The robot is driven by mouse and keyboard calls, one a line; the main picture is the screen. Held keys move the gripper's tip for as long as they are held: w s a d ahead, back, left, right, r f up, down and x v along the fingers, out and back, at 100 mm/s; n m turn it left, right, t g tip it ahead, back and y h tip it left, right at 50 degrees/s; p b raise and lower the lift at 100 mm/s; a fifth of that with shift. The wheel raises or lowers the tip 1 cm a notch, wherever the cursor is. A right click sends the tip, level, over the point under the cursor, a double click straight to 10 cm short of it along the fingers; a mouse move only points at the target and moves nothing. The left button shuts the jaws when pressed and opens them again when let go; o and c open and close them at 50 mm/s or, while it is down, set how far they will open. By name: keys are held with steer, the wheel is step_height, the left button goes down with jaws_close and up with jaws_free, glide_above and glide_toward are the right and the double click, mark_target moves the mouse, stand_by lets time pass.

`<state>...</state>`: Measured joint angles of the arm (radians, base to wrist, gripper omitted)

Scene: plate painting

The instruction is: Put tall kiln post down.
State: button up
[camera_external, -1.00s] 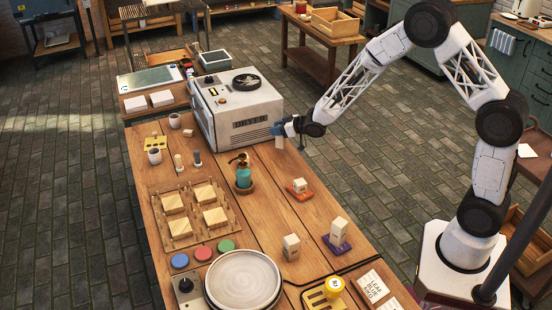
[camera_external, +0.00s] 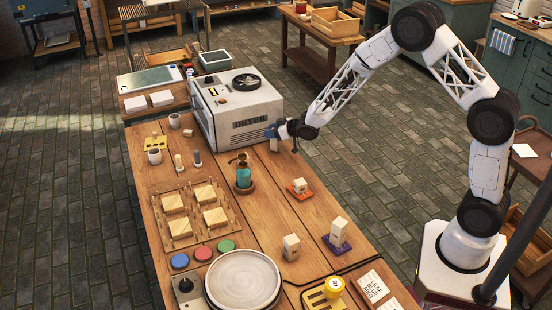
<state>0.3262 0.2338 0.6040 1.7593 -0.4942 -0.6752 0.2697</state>
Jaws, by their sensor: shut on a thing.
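My gripper (camera_external: 272,135) is beside the front right corner of the dryer, over the far right part of the table. It is shut on a small pale upright piece, which I take to be the tall kiln post (camera_external: 274,146). The post's lower end shows below the fingers, and its upper part is hidden by them. Its lower end is at or close to the table top (camera_external: 262,172); I cannot tell whether it touches.
The white dryer (camera_external: 245,108) stands close on the left. A pale block on an orange base (camera_external: 300,193), a block on a purple base (camera_external: 337,246) and a lone block (camera_external: 291,247) stand nearer. Bare wood lies between.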

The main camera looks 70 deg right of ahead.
steer(key=shift+f, duration=0.55)
steer(key=shift+f, duration=0.15)
steer(key=o, duration=1)
steer(key=shift+o, duration=0.2)
steer(key=shift+s+r, duration=0.3)
steer(key=v, duration=1.1)
steer(key=shift+s, duration=0.2)
steer(key=shift+r, duration=0.1)
